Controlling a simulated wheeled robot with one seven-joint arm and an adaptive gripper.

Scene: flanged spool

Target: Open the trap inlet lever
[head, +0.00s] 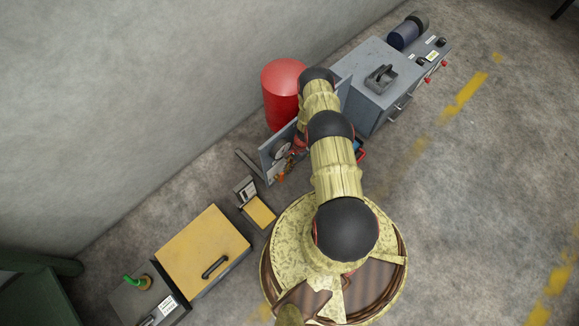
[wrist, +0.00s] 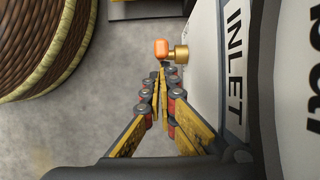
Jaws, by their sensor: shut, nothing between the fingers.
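The inlet lever shows in the wrist view as an orange rounded handle (wrist: 162,47) on a brass stem (wrist: 181,54), beside a pale panel marked INLET (wrist: 235,65). My gripper (wrist: 163,76) is shut and empty. Its fingertips appear just below the orange handle in the picture; whether they touch it I cannot tell. In the head view a small orange part (head: 281,176) shows at the foot of the grey upright panel (head: 268,165); my arm hides much of this spot, and the gripper cannot be made out clearly there.
A red drum (head: 280,98) stands behind the panel by the wall. A grey case (head: 372,75) with a black handle is to the right. A yellow-topped box (head: 195,245) and a smaller yellow-topped item (head: 259,212) lie to the left. Open concrete floor (head: 480,180) is at the right.

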